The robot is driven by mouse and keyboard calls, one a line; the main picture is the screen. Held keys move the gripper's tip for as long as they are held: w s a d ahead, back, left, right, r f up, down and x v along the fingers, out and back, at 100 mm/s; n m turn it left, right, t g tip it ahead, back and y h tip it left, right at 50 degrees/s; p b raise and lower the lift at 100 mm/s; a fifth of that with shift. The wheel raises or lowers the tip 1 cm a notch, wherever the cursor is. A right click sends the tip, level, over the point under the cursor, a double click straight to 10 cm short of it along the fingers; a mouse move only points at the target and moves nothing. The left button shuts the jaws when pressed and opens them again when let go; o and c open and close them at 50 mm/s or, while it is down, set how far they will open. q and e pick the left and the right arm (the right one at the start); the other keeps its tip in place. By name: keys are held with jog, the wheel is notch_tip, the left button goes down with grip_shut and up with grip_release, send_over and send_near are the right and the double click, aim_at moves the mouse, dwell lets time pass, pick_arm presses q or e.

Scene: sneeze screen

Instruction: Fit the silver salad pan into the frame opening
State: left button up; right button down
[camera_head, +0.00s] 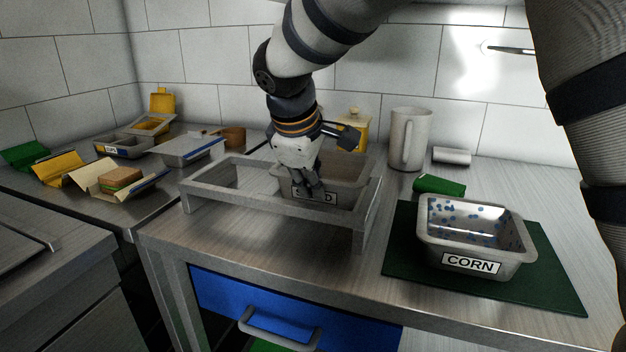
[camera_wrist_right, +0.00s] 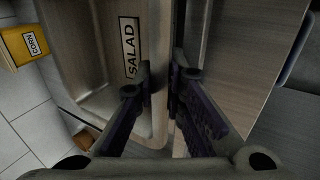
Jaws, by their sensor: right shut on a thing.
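The silver salad pan (camera_head: 345,170) is at the right part of the grey metal frame (camera_head: 272,213) in the head view. Its SALAD label, partly covered by my fingers, shows above the front rail. I cannot tell whether the pan rests on the frame. My right gripper (camera_head: 312,188) points down and is shut on the pan's near wall. In the right wrist view the fingers (camera_wrist_right: 172,98) pinch the rim of the pan (camera_wrist_right: 80,45), beside its label. The frame's left part is empty. My left gripper is not in view.
A CORN pan (camera_head: 470,261) with blue-dotted contents sits on a dark green mat (camera_head: 548,290) to the right. A pitcher (camera_head: 404,140) and a yellow container (camera_head: 353,124) stand behind. A sandwich (camera_head: 120,180) and open cartons are on the left counter. A blue drawer (camera_head: 225,295) is below.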

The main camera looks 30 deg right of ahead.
jog(key=shift+f, duration=0.3)
dwell(0.5)
jog(key=c, duration=1.6)
grip_release()
jog(key=shift+o, duration=0.2)
jog(key=shift+f, duration=0.1)
jog(key=v, duration=0.7)
